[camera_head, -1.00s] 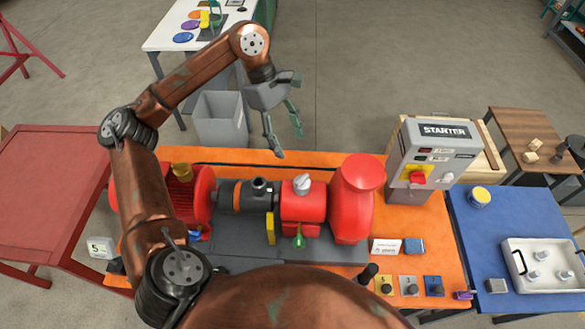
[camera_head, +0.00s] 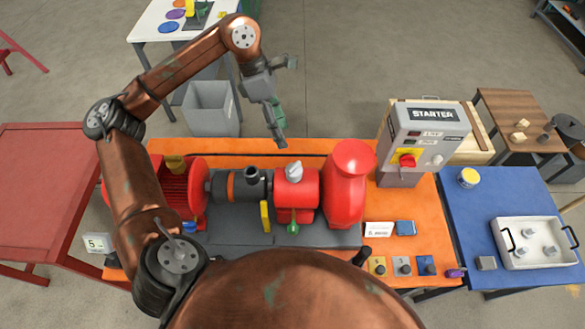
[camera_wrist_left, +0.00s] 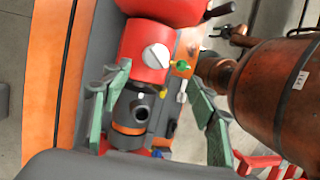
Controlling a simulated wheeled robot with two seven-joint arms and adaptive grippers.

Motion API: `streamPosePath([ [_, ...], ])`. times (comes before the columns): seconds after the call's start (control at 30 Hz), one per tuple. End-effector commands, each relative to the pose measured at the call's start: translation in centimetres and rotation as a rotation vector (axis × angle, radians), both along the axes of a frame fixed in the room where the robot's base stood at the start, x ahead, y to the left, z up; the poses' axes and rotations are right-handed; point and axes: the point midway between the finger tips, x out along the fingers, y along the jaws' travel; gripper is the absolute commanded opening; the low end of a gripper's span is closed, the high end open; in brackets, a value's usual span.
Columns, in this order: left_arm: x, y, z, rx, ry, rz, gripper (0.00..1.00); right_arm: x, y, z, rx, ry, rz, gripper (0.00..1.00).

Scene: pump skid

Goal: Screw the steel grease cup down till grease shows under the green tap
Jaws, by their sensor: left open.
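The steel grease cup (camera_head: 294,172) sits on top of the red bearing housing (camera_head: 291,201); it shows in the left wrist view too (camera_wrist_left: 156,57). The green tap (camera_head: 293,229) is low on the near side of the housing and shows right of the cup in the wrist view (camera_wrist_left: 182,66). No grease can be made out under it. My left gripper (camera_head: 280,132) is open and empty, above and behind the cup; its green fingers frame the cup and the dark coupling section in the wrist view (camera_wrist_left: 157,77). My right gripper is not in view.
The red pump (camera_head: 350,190) stands right of the housing, and a dark pipe stub (camera_head: 251,175) left of it. A yellow lever (camera_head: 265,217) rises nearby. The starter box (camera_head: 425,135) stands at the back right. A blue table (camera_head: 480,210) holds a tray.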

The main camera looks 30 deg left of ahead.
Motion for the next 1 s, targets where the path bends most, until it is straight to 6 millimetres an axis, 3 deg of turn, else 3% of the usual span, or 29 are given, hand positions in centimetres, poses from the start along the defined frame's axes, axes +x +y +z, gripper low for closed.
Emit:
streamPosePath([
  [0.7,-0.2,-1.0,-2.3,0.153,0.713,1.721,0.54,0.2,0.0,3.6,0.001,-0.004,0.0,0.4],
  [0.83,-0.3,-1.1,-2.7,0.179,0.814,1.973,0.54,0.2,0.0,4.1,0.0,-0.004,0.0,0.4],
  [1.0,-0.4,-1.1,-3.1,0.199,0.888,2.163,0.54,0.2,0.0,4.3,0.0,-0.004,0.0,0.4],
])
